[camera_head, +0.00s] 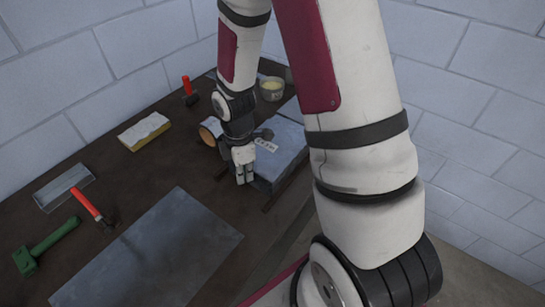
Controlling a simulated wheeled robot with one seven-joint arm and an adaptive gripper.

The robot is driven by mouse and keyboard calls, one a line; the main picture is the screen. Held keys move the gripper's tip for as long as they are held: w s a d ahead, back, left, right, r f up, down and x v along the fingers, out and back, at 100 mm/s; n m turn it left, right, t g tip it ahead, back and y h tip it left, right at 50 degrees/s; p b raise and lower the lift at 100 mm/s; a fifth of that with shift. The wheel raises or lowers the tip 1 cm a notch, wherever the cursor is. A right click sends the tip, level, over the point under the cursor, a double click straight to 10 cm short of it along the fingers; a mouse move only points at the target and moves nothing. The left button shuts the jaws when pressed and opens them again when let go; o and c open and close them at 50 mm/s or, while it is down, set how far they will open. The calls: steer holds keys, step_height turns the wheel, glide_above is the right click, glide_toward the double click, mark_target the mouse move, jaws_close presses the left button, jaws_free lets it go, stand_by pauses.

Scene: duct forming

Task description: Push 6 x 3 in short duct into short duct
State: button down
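A grey sheet-metal duct (284,141) with a small white label lies toward the back right of the dark bench. I cannot tell whether it is one duct or two joined or abutting pieces. My gripper (244,178) points down at the near left end of the duct, at or just in front of it. Its fingers look close together, but their opening and any contact with the duct are not clear. My wrist and forearm hide the duct's left part, and my upper arm covers its right end.
A flat grey sheet (150,256) lies at the front. Behind are a red-handled hammer (189,91) and a bowl (271,89). Brick walls close the back.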

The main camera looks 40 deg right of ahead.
mark_target(254, 164)
steer(key=shift+w+d, duration=0.2)
steer(key=shift+d, duration=0.45)
steer(key=shift+w+d, duration=0.25)
steer(key=shift+d, duration=0.45)
steer(key=shift+w+d, duration=0.2)
steer(key=shift+d, duration=0.45)
steer(key=shift+s+a+p, duration=0.25)
steer(key=shift+a+p, duration=0.15)
steer(key=shift+a, duration=0.35)
steer(key=shift+s+r+p, duration=0.1)
steer(key=shift+r+p, duration=1.8)
steer(key=shift+r, duration=1.6)
